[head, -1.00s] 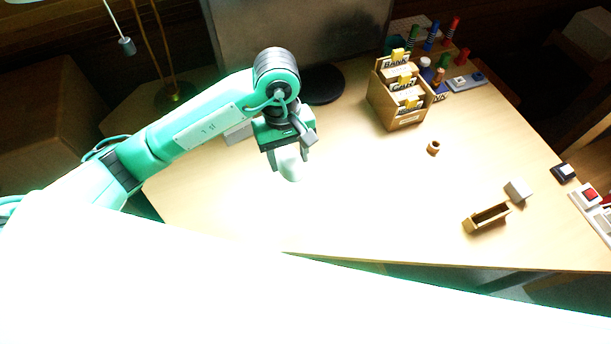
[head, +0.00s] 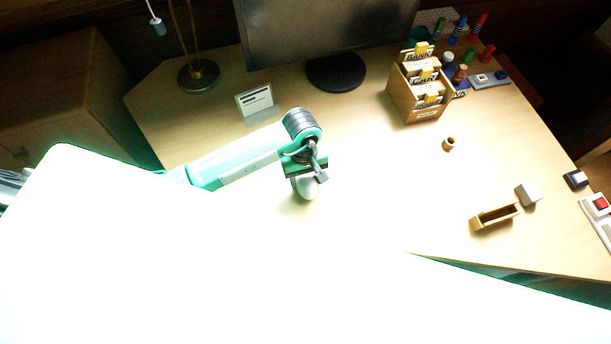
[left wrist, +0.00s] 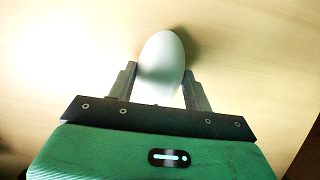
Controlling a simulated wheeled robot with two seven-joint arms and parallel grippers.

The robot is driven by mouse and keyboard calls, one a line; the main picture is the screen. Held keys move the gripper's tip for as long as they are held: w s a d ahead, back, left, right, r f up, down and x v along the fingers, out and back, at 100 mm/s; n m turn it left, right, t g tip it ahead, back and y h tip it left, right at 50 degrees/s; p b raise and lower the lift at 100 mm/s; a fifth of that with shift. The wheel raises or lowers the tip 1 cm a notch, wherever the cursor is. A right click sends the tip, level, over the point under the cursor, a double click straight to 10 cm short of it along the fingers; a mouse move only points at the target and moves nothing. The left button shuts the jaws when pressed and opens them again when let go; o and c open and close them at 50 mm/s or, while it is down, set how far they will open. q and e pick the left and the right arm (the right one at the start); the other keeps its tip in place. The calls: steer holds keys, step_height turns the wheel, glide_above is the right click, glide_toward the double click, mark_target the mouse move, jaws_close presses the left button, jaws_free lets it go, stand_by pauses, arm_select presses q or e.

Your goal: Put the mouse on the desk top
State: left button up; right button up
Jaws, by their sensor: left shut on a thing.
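The mouse is a smooth, pale oval (left wrist: 162,62) between the fingers of my left gripper (left wrist: 160,88) in the left wrist view. In the head view the mouse (head: 307,188) shows just below my left gripper (head: 306,178), which is shut on it. The desk top (head: 390,190) is light wood and lies under the gripper. A dark shadow lies close beside the mouse in the wrist view. I cannot tell whether the mouse touches the desk. My right gripper is not in view.
A monitor stand (head: 336,72) and a small sign (head: 256,103) stand behind the gripper. A wooden card box (head: 420,105), a small ring (head: 449,144), a narrow wooden tray (head: 480,222) and a grey block (head: 528,194) sit to the right. The desk's middle is clear.

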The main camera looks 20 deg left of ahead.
arm_select(q)
steer(key=shift+f, duration=0.15)
steer(key=shift+f, duration=0.1)
steer(key=shift+f+b, duration=0.1)
steer(key=shift+b, duration=0.2)
steer(key=o, duration=1)
steer(key=shift+r, duration=0.25)
steer(key=shift+w+r, duration=0.15)
steer(key=shift+r, duration=0.15)
steer(key=r, duration=0.3)
steer(key=w+r+b, duration=0.1)
steer(key=r, duration=0.3)
steer(key=a+r+b, duration=0.1)
steer(key=r, duration=0.3)
steer(key=shift+w+r, duration=0.1)
steer(key=shift+w, duration=0.05)
